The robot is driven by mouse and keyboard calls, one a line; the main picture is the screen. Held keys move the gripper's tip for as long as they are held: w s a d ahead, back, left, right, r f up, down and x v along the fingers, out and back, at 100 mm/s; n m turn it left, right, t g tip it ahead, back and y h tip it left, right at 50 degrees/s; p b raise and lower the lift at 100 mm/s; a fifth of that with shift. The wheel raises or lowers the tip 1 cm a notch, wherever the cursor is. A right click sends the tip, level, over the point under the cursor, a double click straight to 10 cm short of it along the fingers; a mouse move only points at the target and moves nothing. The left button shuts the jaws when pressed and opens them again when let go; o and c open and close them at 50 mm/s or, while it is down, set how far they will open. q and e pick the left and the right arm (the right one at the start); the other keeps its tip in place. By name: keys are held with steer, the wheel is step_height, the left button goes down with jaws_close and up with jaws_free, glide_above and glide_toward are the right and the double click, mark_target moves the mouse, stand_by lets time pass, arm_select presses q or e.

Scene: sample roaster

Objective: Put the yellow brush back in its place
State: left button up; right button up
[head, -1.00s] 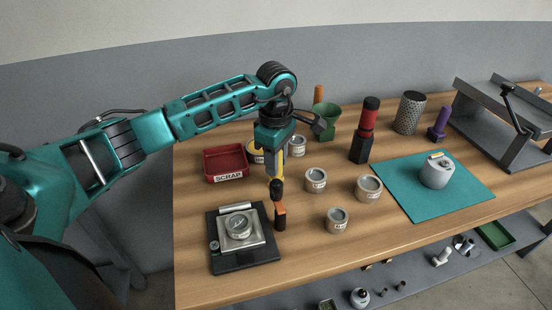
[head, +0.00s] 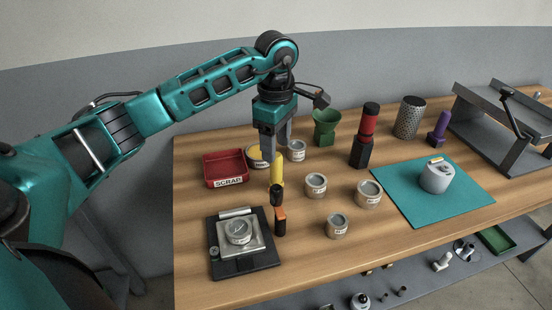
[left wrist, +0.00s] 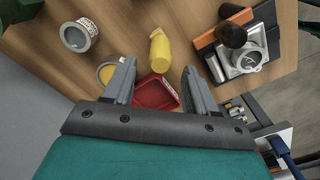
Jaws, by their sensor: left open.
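The yellow brush (head: 277,174) stands about upright near the middle left of the table, its lower end hidden in the head view behind a dark knob-topped piece (head: 280,213) with an orange band. The brush also shows in the left wrist view (left wrist: 160,50), beyond the fingertips. My left gripper (head: 276,155) points down just above and behind the brush. It is open, and the wrist view shows its two fingers (left wrist: 158,75) apart with nothing between them. I cannot tell from these views what supports the brush. My right gripper is not in view.
A red SCRAP tray (head: 226,182), several tins such as one at front (head: 337,226), and a scale on a black base (head: 271,256) surround the brush. A green cup (head: 326,140), a red-black grinder (head: 366,135) and a teal mat (head: 405,207) lie to the right.

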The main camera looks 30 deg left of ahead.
arm_select(q)
step_height(320, 180, up, 6)
steer(key=shift+f, duration=0.15)
stand_by(0.6)
